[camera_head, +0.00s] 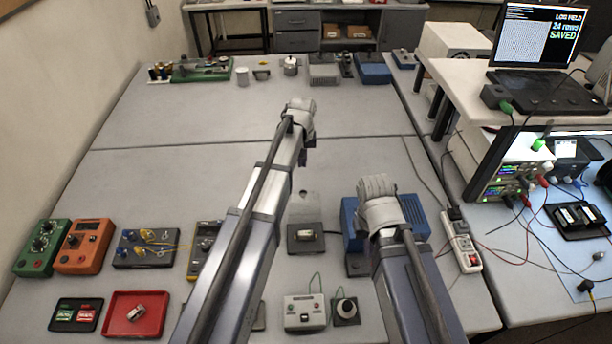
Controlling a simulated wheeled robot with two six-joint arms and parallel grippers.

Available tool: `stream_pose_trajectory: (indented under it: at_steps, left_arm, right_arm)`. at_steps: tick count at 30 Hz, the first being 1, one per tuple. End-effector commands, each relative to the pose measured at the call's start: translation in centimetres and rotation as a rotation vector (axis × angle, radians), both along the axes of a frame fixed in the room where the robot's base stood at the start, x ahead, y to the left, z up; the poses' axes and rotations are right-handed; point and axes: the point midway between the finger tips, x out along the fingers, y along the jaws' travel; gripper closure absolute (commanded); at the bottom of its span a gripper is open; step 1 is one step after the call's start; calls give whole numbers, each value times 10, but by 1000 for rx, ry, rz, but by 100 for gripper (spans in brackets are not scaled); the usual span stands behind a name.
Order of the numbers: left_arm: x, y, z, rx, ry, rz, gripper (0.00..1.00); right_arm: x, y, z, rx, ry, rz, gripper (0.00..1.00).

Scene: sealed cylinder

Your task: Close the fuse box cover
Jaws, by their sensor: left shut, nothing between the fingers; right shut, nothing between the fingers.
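The fuse box (305,246) is a small dark grey box with a pale fuse-like part in its middle. Its grey cover (303,206) stands up at the far side, so the box is open. My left gripper (304,150) is beyond the cover, at the far end of the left arm; it is shut and empty. My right gripper (377,190) is to the right of the box, over a blue device; it is shut and empty. The fingers of both are small or partly hidden. Neither gripper appears to touch the cover.
A blue device (419,217) stands right of the fuse box. A grey box with a knob unit (304,313) is in front. Left are a red tray (155,328), an orange meter (82,248) and a green meter (41,249). A power strip (462,247) lies right. The table's middle is clear.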

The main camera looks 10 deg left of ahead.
Motion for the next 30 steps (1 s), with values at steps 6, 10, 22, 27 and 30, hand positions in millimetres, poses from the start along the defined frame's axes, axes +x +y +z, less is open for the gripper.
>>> stream_pose_trajectory:
  at_steps: [6, 10, 22, 27, 30]
  left_arm:
    - [1, 0, -16, 0, 0, -2, 100]
    - [3, 0, -31, 0, 0, -2, 100]
    - [10, 2, -88, 0, 0, -3, 100]
    - [2, 1, -98, 0, 1, -4, 100]
    - [-16, -4, -91, 0, 1, -3, 100]
  right_arm:
    - [0, 0, -16, 0, 0, 1, 100]
    - [0, 0, -31, -1, -1, 2, 100]
    - [0, -1, -88, -2, 0, 14, 100]
    - [0, -1, -98, -2, 0, 15, 100]
    - [0, -1, -91, -2, 0, 15, 100]
